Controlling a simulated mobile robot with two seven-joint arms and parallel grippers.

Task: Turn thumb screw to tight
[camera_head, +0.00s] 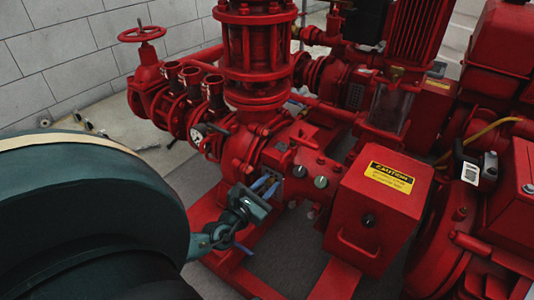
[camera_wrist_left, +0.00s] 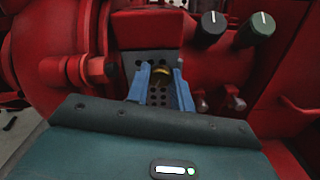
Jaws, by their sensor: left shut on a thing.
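The thumb screw (camera_wrist_left: 162,74) is a small brass-coloured piece in front of a dark perforated plate (camera_wrist_left: 158,96) in the left wrist view. My left gripper's blue fingers (camera_wrist_left: 161,84) stand on either side of it and are shut on it. They partly hide it, so I cannot tell how far it is turned. In the head view my left gripper (camera_head: 267,187) reaches from the left to the red pump casing, and the screw cannot be made out there. My right gripper is in neither view.
Two dark round knobs, one (camera_wrist_left: 213,24) nearer and one (camera_wrist_left: 262,24) farther right, sit beside the screw. A red box with a yellow caution label (camera_head: 391,177) stands right of my gripper. Red valves and a handwheel (camera_head: 142,34) are at the back left.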

